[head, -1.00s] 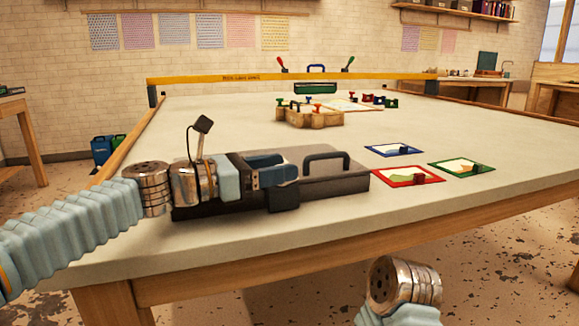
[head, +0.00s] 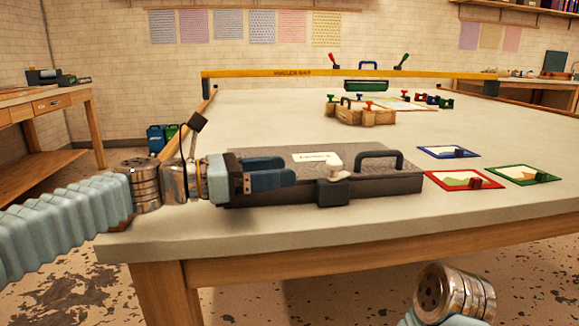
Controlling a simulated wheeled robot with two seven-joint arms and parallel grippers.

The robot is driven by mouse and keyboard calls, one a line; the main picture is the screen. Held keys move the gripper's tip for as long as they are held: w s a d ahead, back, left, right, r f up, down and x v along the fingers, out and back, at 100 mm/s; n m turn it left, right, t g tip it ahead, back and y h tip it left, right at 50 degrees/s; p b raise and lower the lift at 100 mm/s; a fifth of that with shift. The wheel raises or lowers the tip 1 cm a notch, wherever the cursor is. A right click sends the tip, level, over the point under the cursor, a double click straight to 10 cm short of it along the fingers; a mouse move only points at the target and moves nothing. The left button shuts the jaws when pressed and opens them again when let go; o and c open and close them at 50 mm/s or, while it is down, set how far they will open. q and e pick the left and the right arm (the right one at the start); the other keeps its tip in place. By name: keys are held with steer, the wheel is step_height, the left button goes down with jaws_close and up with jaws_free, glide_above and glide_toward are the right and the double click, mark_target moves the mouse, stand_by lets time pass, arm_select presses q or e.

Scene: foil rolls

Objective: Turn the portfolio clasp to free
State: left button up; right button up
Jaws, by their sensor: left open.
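The portfolio (head: 390,184) is a flat dark grey case with a black carry handle (head: 380,157), lying near the table's front edge. Its clasp (head: 335,166) is a cream-coloured knob on the front edge, above a dark latch block (head: 333,193). My left gripper (head: 291,171) reaches in from the left over the case's left part. Its two dark blue fingers are open and empty, with their tips pointing at the clasp and a small gap left of it. My right arm shows only as a metal wrist at the bottom right; its gripper is out of the picture.
Flat framed pictures in red (head: 463,180), blue (head: 447,152) and green (head: 524,175) lie right of the case. A wooden tray (head: 357,118) with coloured knobs stands farther back, before a yellow bar (head: 350,73).

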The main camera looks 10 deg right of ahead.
mark_target(337, 161)
arm_select(q)
steer(key=s+d+n+t+y, duration=0.1)
steer(key=d+t, duration=0.1)
steer(key=s+d+f+n+t+y, duration=0.1)
steer(key=d+n+t, duration=0.1)
steer(key=s+d+n+t+y, duration=0.1)
steer(key=s+d, duration=0.1)
steer(key=shift+d+f+n+t+y, duration=0.1)
steer(key=shift+f+n+t+y, duration=0.1)
steer(key=shift+n+t+y, duration=0.2)
steer(key=w+d+n+t+y, duration=0.1)
steer(key=w+d, duration=0.1)
steer(key=w+d+r+n+t+y, duration=0.1)
steer(key=w+d+t, duration=0.1)
steer(key=w, duration=0.1)
steer(key=w+d+n+t+y+p, duration=0.1)
steer(key=w+d+t, duration=0.1)
steer(key=shift+w+r+n, duration=0.2)
steer(key=shift+w+n, duration=0.15)
steer(key=shift+n, duration=0.05)
steer(key=shift+c, duration=0.2)
